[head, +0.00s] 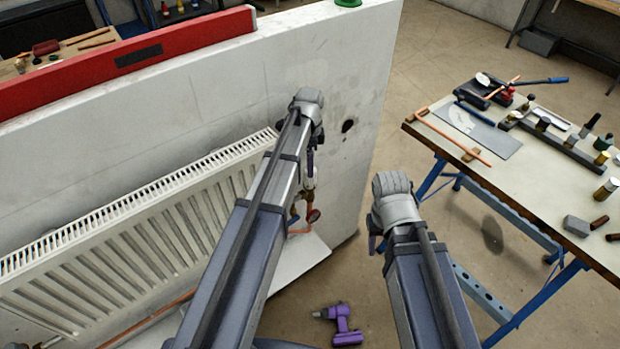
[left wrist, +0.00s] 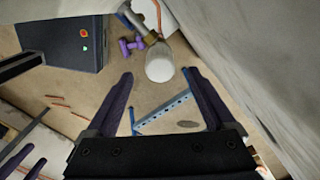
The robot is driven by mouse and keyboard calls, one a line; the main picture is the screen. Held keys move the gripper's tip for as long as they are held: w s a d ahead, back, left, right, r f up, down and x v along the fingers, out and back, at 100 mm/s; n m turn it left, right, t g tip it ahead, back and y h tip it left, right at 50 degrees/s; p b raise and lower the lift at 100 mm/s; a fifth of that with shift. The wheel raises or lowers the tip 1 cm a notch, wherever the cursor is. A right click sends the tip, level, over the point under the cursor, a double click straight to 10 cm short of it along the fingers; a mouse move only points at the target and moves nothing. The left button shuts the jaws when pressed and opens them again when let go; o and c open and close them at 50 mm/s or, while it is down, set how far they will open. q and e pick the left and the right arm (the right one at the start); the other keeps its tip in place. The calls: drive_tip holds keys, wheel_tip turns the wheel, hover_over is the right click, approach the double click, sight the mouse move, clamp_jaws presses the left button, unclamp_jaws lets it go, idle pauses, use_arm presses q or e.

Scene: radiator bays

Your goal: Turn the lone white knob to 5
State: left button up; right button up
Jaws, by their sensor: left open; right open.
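The lone white knob (left wrist: 160,62) shows in the left wrist view on a brass valve, with a copper pipe beside it. My left gripper (left wrist: 157,74) is open, with one purple finger on each side of the knob in the picture. The knob appears at the fingertips; I cannot tell whether they touch it. Its numbers and mark are not readable. In the head view my left arm mostly covers the knob and the gripper at the radiator's right end. My right gripper (head: 374,243) is open and empty, away from the wall, its fingers mostly hidden by its wrist.
The white radiator (head: 140,235) hangs on the concrete wall panel (head: 340,80). A workbench (head: 500,150) with tools and fittings stands on the right. The floor between panel and bench is fairly open.

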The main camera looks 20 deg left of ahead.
use_arm(q)
drive_tip(key=shift+f, duration=0.15)
wheel_tip(320, 180, down, 8)
drive_tip(key=b, duration=0.8)
drive_tip(key=shift+r, duration=0.2)
drive_tip(key=c, duration=1.4)
